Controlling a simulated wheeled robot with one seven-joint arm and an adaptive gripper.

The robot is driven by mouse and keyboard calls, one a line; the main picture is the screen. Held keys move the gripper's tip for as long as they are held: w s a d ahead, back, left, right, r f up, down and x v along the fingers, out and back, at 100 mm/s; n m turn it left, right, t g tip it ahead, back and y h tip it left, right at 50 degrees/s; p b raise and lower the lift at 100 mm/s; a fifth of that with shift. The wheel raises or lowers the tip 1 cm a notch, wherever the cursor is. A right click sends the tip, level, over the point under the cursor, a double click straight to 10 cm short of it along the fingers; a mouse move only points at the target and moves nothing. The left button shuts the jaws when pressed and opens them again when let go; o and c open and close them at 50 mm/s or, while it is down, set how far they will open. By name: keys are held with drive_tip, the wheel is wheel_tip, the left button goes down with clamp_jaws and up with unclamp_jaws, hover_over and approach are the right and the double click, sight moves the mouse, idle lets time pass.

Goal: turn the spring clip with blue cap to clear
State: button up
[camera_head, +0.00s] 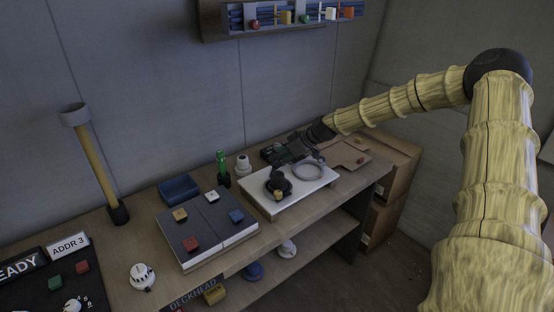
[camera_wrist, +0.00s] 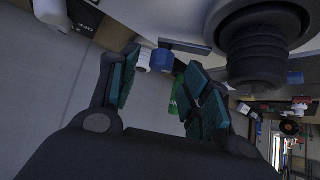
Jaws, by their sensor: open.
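A small blue cap (camera_head: 237,215) sits on the right half of the grey two-part panel (camera_head: 200,246); it appears to be the spring clip's cap, though its clip body is too small to make out. A blue piece at the right of the wrist view (camera_wrist: 295,77) may be the same cap. My gripper (camera_head: 272,153) is over the back of the white board, well to the right of and behind the blue cap. In the wrist view my gripper (camera_wrist: 163,68) has its teal-padded fingers apart, with nothing held between them.
The white board (camera_head: 312,192) carries a black knob (camera_head: 278,184) and a pale ring (camera_head: 310,169). A green bottle (camera_head: 222,166), white fitting (camera_head: 243,165) and blue tray (camera_head: 180,190) stand behind the panel. Red (camera_head: 191,244), yellow (camera_head: 180,215) and white (camera_head: 212,196) caps share the panel.

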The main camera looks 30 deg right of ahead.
drive_tip(key=shift+x, duration=1)
drive_tip(key=c, duration=1)
